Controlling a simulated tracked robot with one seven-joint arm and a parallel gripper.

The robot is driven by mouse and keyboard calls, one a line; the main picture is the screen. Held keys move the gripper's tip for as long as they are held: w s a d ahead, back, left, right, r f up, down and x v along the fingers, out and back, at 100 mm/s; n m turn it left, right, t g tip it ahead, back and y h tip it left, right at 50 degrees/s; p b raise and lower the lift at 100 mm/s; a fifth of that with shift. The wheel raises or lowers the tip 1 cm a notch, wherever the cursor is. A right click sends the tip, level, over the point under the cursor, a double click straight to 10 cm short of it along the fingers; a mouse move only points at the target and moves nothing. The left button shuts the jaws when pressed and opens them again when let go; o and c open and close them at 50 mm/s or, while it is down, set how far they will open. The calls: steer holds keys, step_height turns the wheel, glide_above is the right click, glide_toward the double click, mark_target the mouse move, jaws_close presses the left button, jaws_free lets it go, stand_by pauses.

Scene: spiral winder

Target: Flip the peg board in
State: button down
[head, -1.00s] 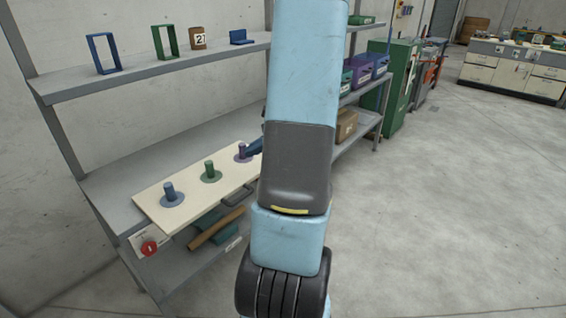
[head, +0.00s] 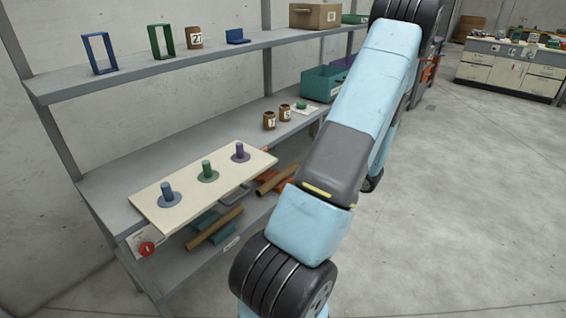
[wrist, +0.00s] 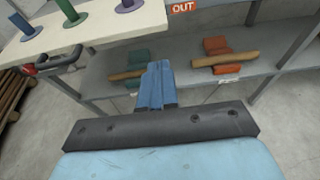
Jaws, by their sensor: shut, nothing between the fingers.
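The peg board (head: 222,179) is a cream panel lying flat at the middle shelf, its near edge sticking out past the shelf front. Blue (head: 167,192), green (head: 207,171) and purple (head: 240,152) pegs stand upright on it, each on a round base. A dark handle (head: 234,196) hangs under its front edge. In the wrist view the board (wrist: 92,29) is at the upper left, with the handle (wrist: 62,62) below it. My gripper (wrist: 156,68) is blue, shut and empty, apart from the board and to its right. It cannot be made out in the head view.
The lower shelf (wrist: 112,75) holds cardboard tubes and teal and orange pieces. A red knob (head: 146,249) sits at the shelf's left front. Open floor (head: 460,200) lies right.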

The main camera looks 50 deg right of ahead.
glide_toward(275, 161)
steer(key=x, duration=0.5)
steer(key=shift+w+f, duration=0.15)
steer(key=shift+f, duration=0.1)
steer(key=shift+w, duration=0.6)
